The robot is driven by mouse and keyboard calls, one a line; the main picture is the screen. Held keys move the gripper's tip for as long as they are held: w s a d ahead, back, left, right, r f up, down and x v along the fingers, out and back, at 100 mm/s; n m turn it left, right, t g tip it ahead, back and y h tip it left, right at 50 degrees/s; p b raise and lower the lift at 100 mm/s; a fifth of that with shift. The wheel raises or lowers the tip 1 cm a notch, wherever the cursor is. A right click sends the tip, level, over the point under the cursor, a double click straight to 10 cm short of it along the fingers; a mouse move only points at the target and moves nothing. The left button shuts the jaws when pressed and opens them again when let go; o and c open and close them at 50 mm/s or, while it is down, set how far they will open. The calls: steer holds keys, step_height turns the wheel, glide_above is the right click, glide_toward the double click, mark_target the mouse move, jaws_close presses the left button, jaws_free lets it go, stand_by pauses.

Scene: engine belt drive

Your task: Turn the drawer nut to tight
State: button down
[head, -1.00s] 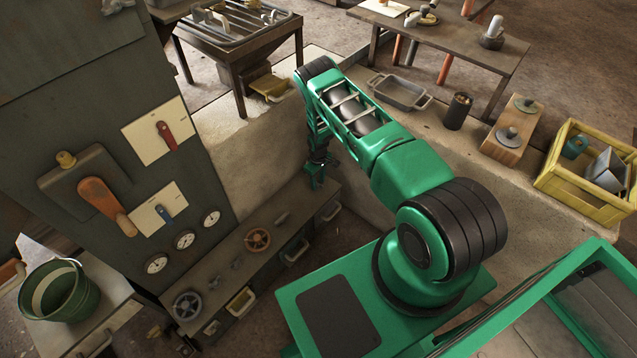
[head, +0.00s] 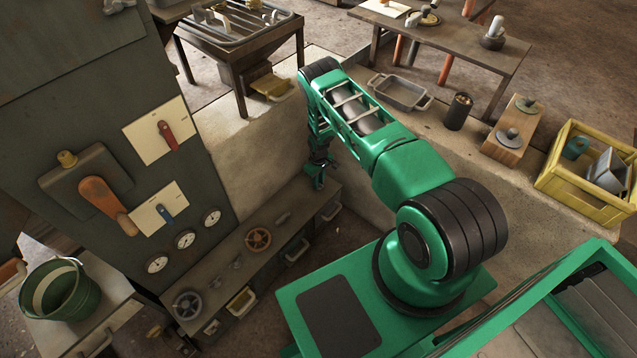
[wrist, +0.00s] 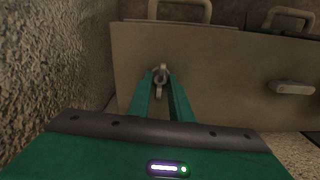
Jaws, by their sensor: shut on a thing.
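The drawer nut (wrist: 161,74) is a small grey metal piece with a rounded top and a lug pointing down, on the tan bench surface in the wrist view. My gripper (wrist: 163,84) has its two green fingers closed on either side of it, gripping it. The fingers hide part of the nut's sides. In the head view my gripper (head: 317,178) reaches down to the far right end of the low bench (head: 262,250). The nut cannot be made out there.
A rough stone wall (wrist: 55,60) stands close on the left in the wrist view. A grey lever (wrist: 292,88) sticks out to the right, and pale handles (wrist: 183,8) show at the top.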

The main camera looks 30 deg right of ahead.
steer(key=m, duration=0.5)
steer(key=shift+w+d, duration=0.1)
steer(key=shift+d, duration=0.1)
steer(key=m, duration=0.4)
steer(key=shift+m, duration=0.3)
steer(key=m, duration=0.5)
steer(key=shift+a, duration=0.15)
steer(key=shift+w+a+m, duration=0.1)
steer(key=shift+m, duration=0.9)
steer(key=shift+a, duration=0.15)
steer(key=c, duration=1.8)
jaws_free()
steer(key=shift+w, duration=0.1)
steer(key=shift+c, duration=0.2)
steer(key=shift+o, duration=1.1)
